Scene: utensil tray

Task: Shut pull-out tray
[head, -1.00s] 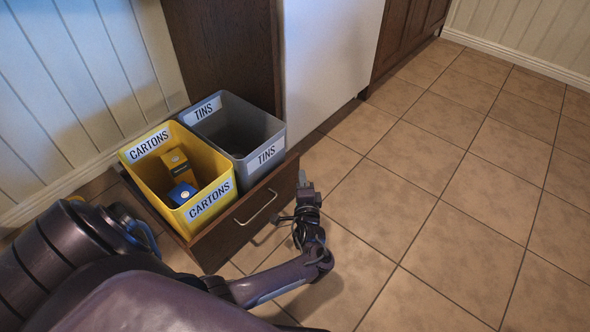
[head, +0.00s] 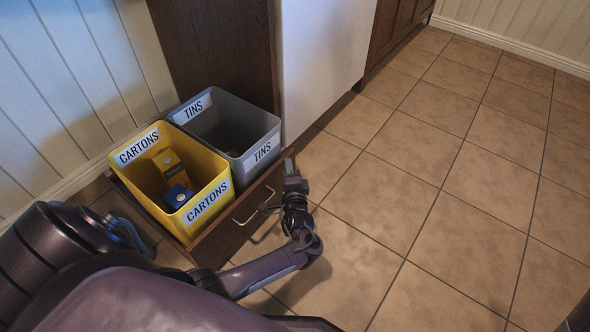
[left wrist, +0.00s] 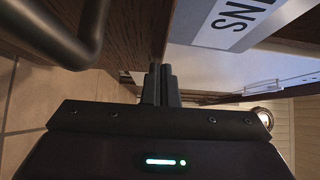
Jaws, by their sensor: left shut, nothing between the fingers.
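The pull-out tray stands out from the cabinet, with a dark wooden front (head: 222,243) and a metal bar handle (head: 254,207). It carries a yellow CARTONS bin and a grey TINS bin. My left gripper (head: 289,166) is shut and empty at the right end of the tray front, beyond the handle. In the left wrist view its fingers (left wrist: 161,82) point at the edge of the wooden front, and the handle (left wrist: 65,35) looms large at upper left. Whether the fingertips touch the wood I cannot tell. My right gripper is out of view.
The yellow bin (head: 211,217) holds a yellow carton and a blue one; the grey bin (head: 262,150) is dark inside. A white panel (head: 325,65) stands behind the tray's right side. Tiled floor (head: 430,210) to the right is clear.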

